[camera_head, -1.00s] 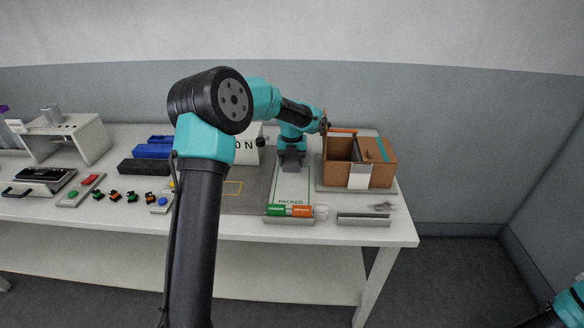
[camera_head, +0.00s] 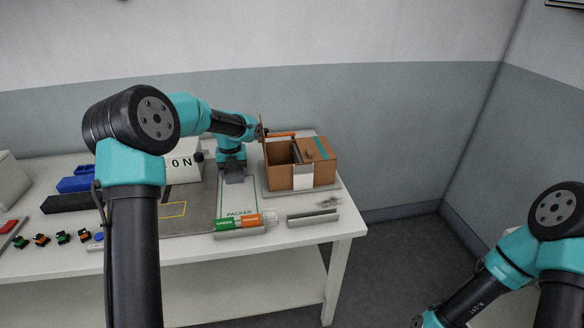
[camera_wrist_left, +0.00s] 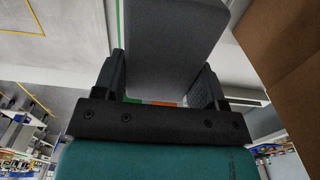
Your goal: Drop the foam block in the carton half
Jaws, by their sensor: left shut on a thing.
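My left gripper (camera_head: 234,170) points down above the table, just left of the carton. In the left wrist view the left gripper (camera_wrist_left: 160,85) is shut on a dark grey foam block (camera_wrist_left: 172,35), which sticks out past the fingertips. In the head view the block is small and hard to tell from the dark fingers. The brown carton (camera_head: 319,172) stands at the table's right end; its left part is open, with a divider inside and a teal strip over the right part. In the wrist view a carton wall (camera_wrist_left: 285,60) fills the right side. My right gripper is out of view.
A green-bordered mat marked PACKED (camera_head: 238,204) lies below the left gripper. Blue and black blocks (camera_head: 75,184) and small connectors (camera_head: 62,237) lie to the left.

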